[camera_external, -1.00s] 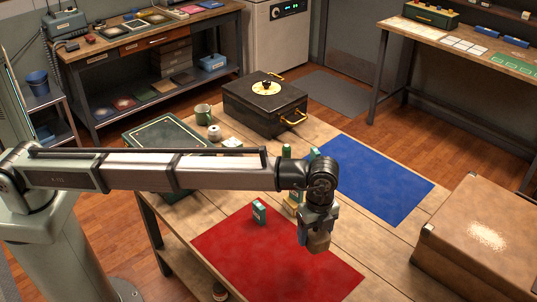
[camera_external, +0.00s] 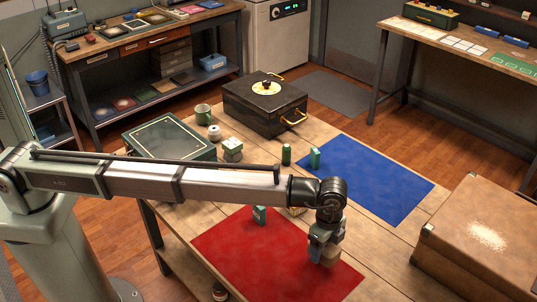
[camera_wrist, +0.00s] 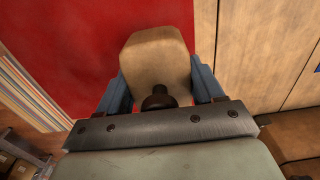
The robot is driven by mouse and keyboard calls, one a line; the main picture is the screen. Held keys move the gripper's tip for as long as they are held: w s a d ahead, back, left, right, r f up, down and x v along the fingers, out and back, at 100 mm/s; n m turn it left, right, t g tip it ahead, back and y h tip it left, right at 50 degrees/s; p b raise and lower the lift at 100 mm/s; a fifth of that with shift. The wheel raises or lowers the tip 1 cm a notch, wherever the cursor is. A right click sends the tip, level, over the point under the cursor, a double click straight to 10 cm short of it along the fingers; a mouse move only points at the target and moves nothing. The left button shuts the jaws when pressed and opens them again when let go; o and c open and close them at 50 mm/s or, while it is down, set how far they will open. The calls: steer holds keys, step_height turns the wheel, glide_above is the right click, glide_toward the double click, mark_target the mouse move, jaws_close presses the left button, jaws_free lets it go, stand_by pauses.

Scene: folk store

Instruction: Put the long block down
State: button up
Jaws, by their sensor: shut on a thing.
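My gripper (camera_external: 323,246) is low over the right part of the red mat (camera_external: 245,255). It is shut on a tan wooden block (camera_external: 329,257), the long block. In the wrist view the block (camera_wrist: 156,58) sits between the two blue-grey fingers, with red mat to its left and bare wood to its right. I cannot tell whether its underside touches the mat. A teal box (camera_external: 260,215) stands on the mat's back part, left of my gripper. A pale wooden piece (camera_external: 297,211) shows partly behind my arm.
A blue mat (camera_external: 380,180) lies farther back, with a teal box (camera_external: 315,158) and green cylinder (camera_external: 286,154) near its left edge. A black case (camera_external: 263,105), a dark green case (camera_external: 168,138) and a mug (camera_external: 203,114) stand behind. A large brown case (camera_external: 480,240) is at right.

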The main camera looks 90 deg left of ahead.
mark_target(323, 256)
steer(key=shift+f, duration=1.85)
steer(key=shift+f, duration=0.15)
steer(key=o, duration=1.2)
steer(key=shift+c, duration=0.2)
step_height(323, 256, up, 12)
steer(key=shift+r, duration=0.15)
